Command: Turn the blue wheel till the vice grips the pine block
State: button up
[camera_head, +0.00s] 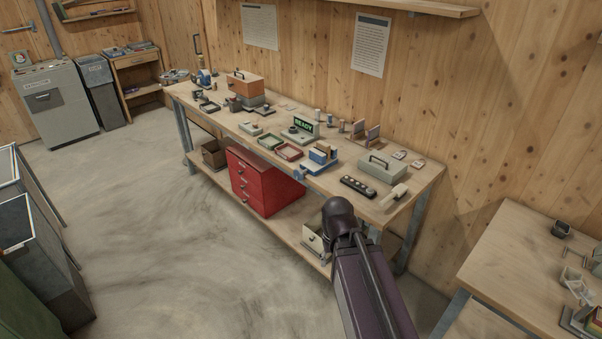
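A small blue vice (316,164) stands near the front edge of the long wooden workbench (425,180), right of its middle. A small blue round part, apparently the wheel (298,175), shows at its front left, by the bench edge. A light wooden piece, apparently the pine block (323,149), is at the top of the vice. It is too small to tell whether the jaws touch it. My purple arm comes up from the bottom right and ends in view at a dark rounded joint, in front of the bench. My gripper is not visible.
A grey case (381,170), a black strip with several round knobs (358,186) and a pale brush-like item (394,194) lie right of the vice. A red drawer cabinet (262,183) sits below. Open floor lies left.

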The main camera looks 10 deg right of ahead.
aim_at(298, 173)
jog(key=u, duration=0.05)
jog(key=i, duration=1)
jog(key=z, duration=0.05)
